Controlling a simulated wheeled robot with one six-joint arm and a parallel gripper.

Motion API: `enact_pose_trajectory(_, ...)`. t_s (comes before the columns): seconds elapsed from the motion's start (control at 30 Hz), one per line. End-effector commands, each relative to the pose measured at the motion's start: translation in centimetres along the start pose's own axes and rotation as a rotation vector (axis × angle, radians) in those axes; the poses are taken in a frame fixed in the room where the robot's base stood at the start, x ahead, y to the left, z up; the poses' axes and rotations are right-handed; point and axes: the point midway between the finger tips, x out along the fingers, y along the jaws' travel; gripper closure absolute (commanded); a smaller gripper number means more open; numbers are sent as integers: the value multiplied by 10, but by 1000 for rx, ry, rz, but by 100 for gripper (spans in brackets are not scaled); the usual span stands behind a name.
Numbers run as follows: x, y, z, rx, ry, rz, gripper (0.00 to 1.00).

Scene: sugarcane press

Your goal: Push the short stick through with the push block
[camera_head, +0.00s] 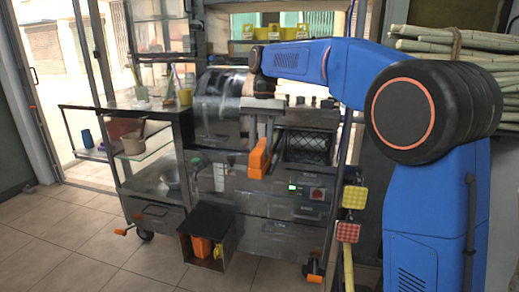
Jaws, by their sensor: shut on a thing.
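My gripper (265,136) points down in front of the metal press cart (225,128). Its grey fingers are shut just above a long orange block (260,158), which appears to be held between them and hangs tilted before the cart's front. The contact itself is too small to see clearly. This orange block may be the push block; its shape is hard to make out. I cannot pick out the short stick; the press opening is partly hidden behind my wrist.
A side table (125,112) with cups adjoins the cart on the left. Below stands an open dark bin (205,222) with orange and yellow items. Cane stalks (455,48) are stacked at the right, behind my arm. The tiled floor (70,245) at front left is clear.

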Motion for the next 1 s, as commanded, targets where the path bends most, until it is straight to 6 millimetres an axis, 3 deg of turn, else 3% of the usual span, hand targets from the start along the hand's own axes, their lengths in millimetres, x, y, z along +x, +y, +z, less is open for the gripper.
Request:
enact_pose_trajectory(0.47,-4,0,-14,-1,1,0,97)
enact_pose_trajectory(1.0,5,-1,22,-2,1,0,97)
